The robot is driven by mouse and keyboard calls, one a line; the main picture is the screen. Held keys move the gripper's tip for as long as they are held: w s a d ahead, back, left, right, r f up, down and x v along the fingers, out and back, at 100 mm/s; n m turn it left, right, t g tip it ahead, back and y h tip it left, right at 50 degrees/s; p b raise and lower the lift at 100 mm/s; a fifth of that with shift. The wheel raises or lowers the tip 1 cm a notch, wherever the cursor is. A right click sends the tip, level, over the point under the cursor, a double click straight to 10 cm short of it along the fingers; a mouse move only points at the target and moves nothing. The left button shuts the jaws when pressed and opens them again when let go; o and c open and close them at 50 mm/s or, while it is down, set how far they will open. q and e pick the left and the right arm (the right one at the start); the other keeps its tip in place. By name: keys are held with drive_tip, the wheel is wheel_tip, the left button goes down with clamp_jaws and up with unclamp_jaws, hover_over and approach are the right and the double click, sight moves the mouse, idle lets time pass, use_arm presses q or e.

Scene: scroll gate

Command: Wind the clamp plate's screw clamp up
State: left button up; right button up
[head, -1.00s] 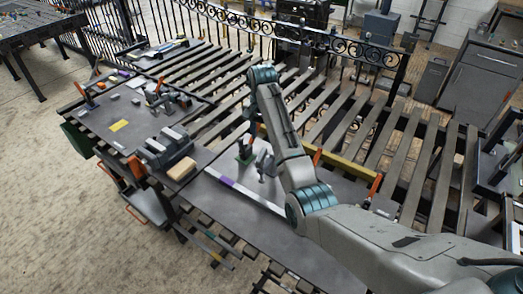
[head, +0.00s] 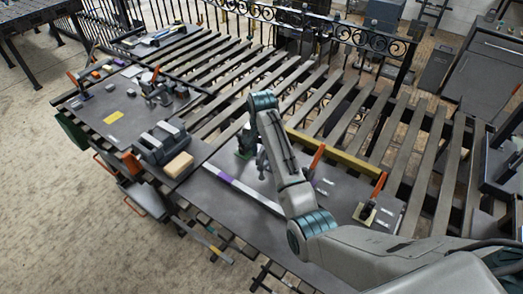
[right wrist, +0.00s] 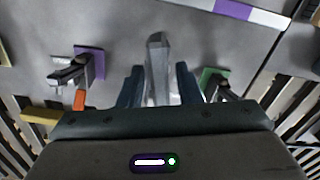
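The clamp plate (head: 245,215) is a dark grey flat plate with a purple and white strip, lying on the slatted bed. A grey metal clamp (head: 262,163), which looks like the screw clamp, stands on it close to my right forearm. In the right wrist view a grey post (right wrist: 158,55), apparently part of this clamp, rises between the two fingers. My right gripper (right wrist: 158,78) is open, with a finger on each side of the post and small gaps showing. In the head view my right arm hides most of this gripper. My left gripper is not in view.
Close by stand a clamp on a green pad (right wrist: 212,80) and an orange-handled clamp on a purple pad (right wrist: 90,62). Another orange-handled clamp (head: 372,200) stands right of my arm. A yellow bar (head: 335,150) runs behind. A second plate (head: 110,118) with clamps lies left.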

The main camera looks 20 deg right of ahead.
clamp_jaws()
drive_tip(key=shift+n, duration=2.3)
drive_tip(key=n, duration=1.2)
drive_tip(key=shift+o, duration=1.3)
unclamp_jaws()
